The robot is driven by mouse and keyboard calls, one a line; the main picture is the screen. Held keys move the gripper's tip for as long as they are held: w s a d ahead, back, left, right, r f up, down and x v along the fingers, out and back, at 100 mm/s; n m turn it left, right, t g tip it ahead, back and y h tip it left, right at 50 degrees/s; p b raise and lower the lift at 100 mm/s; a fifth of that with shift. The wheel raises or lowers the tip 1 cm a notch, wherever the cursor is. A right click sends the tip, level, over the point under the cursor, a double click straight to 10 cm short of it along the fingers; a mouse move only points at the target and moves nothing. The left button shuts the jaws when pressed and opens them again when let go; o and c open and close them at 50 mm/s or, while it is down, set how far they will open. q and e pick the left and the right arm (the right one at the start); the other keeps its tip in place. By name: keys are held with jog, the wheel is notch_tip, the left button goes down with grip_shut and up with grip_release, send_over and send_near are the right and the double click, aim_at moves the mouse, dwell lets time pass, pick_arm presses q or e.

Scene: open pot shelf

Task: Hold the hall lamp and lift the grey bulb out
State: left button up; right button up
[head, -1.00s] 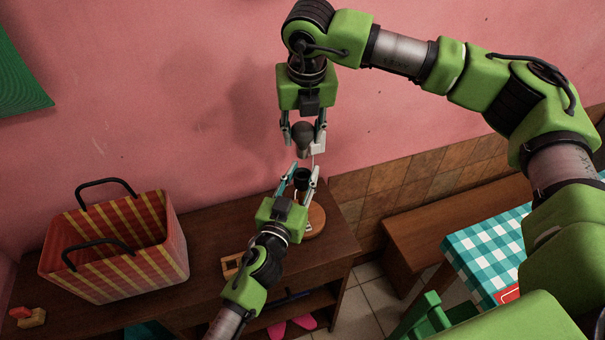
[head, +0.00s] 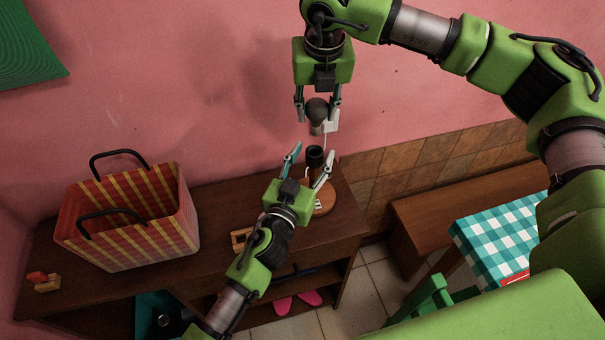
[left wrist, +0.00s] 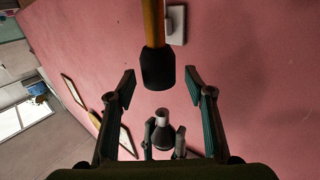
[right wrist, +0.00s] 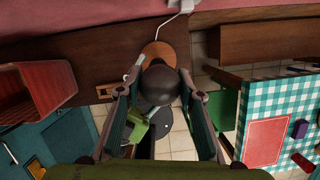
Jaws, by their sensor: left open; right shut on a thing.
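The hall lamp stands upright on the dark wooden bench; its black socket (head: 315,157) and round wooden base (head: 325,199) show in the head view. In the left wrist view the lamp's stem and black socket (left wrist: 157,65) come in from the top. My left gripper (head: 309,164) is open, its fingers spread near the socket and not closed on it. My right gripper (head: 318,106) is shut on the grey bulb (head: 317,109) and holds it above the socket, clear of it. The bulb also fills the middle of the right wrist view (right wrist: 159,84).
A red and yellow striped basket (head: 130,220) stands on the bench (head: 220,215) at the left. A small wooden block toy (head: 42,281) lies at the bench's left end. A green checked table (head: 495,235) is at the right. A white wall socket (head: 331,126) is behind the bulb.

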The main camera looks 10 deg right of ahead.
pick_arm(q)
jog(key=v, duration=1)
jog(key=shift+s, duration=0.2)
jog(key=shift+a, duration=0.15)
